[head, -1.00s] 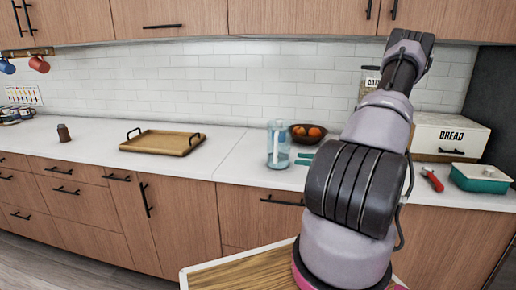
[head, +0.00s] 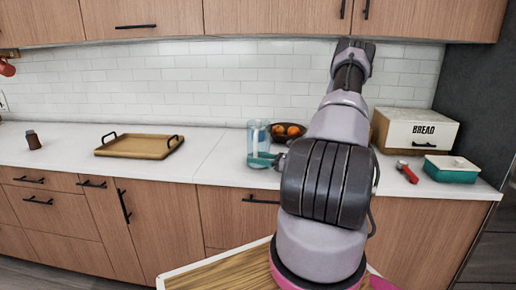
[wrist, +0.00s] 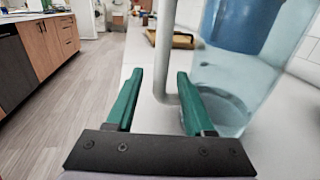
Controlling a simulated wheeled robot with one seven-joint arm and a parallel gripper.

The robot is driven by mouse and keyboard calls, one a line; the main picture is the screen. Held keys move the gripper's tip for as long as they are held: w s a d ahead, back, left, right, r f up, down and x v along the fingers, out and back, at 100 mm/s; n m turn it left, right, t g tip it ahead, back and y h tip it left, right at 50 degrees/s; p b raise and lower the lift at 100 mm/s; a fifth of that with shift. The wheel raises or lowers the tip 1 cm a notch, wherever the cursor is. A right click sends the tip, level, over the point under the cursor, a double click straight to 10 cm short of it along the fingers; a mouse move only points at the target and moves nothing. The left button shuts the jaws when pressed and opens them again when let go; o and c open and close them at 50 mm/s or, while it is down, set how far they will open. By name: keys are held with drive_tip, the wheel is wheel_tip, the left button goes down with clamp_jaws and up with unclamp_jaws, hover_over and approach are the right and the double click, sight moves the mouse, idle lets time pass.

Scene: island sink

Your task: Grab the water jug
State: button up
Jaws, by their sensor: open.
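The water jug (head: 259,148) is clear, bluish and upright on the white counter, left of my arm in the head view. In the wrist view the jug (wrist: 232,75) fills the right side, with its pale handle (wrist: 163,50) on its left. My gripper (wrist: 158,88) has two teal fingers, spread apart and open. The handle runs upright between the fingers, and the right finger lies in front of the jug's body. Whether a finger touches the jug I cannot tell. In the head view my arm mostly hides my gripper (head: 280,160).
A bowl of oranges (head: 288,131) stands behind the jug. A wooden tray (head: 140,148) lies to the left, with clear counter (head: 205,160) between. To the right are a bread box (head: 415,132), a red-handled tool (head: 407,172) and a teal dish (head: 451,172).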

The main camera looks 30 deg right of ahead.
drive_tip(key=shift+w+a, duration=0.15)
drive_tip(key=shift+w, duration=0.05)
clamp_jaws()
idle(1.3)
